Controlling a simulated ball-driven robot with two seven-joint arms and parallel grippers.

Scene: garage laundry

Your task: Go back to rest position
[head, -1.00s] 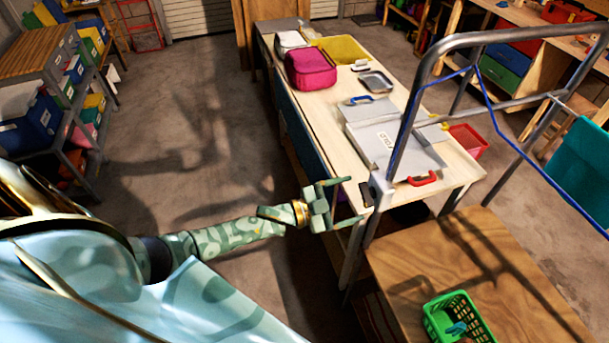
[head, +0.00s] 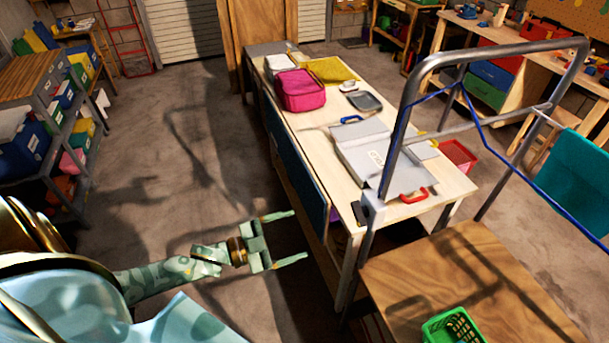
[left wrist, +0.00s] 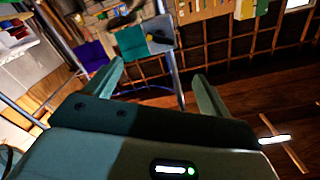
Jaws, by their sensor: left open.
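My left gripper (head: 287,237) is open and empty. In the head view it hangs over the concrete floor, left of the long work table (head: 300,120) and apart from its front corner. Its two green fingers also show in the left wrist view (left wrist: 158,85), spread wide with nothing between them. My right gripper is not in view.
The table bears a pink bag (head: 300,90), a grey case (head: 375,155) with a red handle, and a grey tray (head: 364,101). A metal-framed cart (head: 470,285) with a green basket (head: 455,328) stands at lower right. A shelf (head: 75,150) stands at left. Floor between is clear.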

